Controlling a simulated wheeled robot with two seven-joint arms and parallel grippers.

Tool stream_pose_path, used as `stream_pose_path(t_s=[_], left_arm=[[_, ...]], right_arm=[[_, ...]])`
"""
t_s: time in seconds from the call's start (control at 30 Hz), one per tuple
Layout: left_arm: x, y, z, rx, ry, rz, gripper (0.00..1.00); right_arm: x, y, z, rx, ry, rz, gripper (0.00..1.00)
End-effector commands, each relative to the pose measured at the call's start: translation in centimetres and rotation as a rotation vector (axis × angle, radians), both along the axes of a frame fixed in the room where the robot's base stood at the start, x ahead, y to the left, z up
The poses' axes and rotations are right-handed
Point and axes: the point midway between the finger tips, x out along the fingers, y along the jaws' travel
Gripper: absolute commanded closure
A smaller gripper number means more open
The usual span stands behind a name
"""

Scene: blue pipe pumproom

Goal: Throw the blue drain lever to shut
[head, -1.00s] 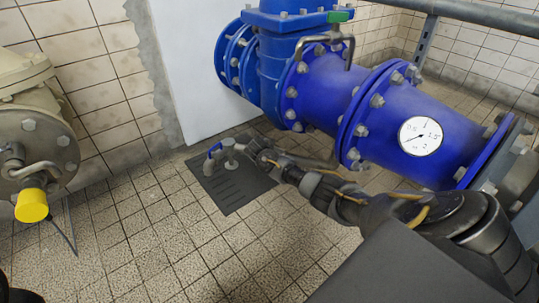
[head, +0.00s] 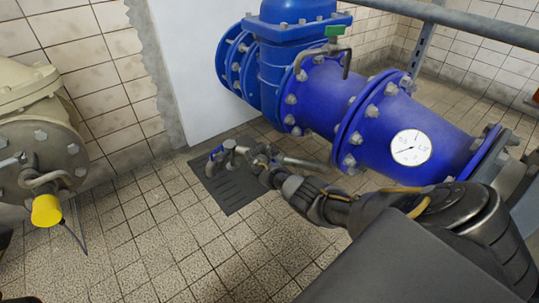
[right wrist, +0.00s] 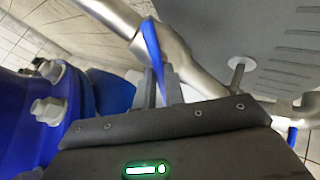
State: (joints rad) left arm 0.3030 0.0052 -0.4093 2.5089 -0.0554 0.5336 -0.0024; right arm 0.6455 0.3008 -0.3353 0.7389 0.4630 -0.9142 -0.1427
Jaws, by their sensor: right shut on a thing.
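In the right wrist view a thin blue lever (right wrist: 153,48) stands between the fingers of my right gripper (right wrist: 163,88), which is shut on it. Silver pipework (right wrist: 185,55) runs close behind the lever. In the head view my right gripper (head: 262,163) is low over the floor drain, at the silver drain pipe (head: 305,163); the held lever is hidden there by the gripper. My left gripper is not in view.
A second blue handle (head: 215,152) is on the pipework to the left, over the dark drain plate (head: 230,198). The large blue pipe (head: 330,95) with a gauge (head: 411,148) rises behind my arm. A beige flanged valve (head: 40,140) stands at left. Tiled floor between is clear.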

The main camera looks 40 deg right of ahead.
Motion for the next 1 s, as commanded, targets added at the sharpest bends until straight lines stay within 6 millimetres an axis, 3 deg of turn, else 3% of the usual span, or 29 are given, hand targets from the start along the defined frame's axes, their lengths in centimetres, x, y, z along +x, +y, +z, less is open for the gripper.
stream_pose_path(t_s=[0.6,1.0], left_arm=[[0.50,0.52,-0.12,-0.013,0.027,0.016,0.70],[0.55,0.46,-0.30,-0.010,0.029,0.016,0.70]], right_arm=[[0.02,0.21,-0.18,0.227,-0.338,-0.409,1.00],[0.05,0.22,-0.19,0.327,-0.494,-0.593,1.00]])
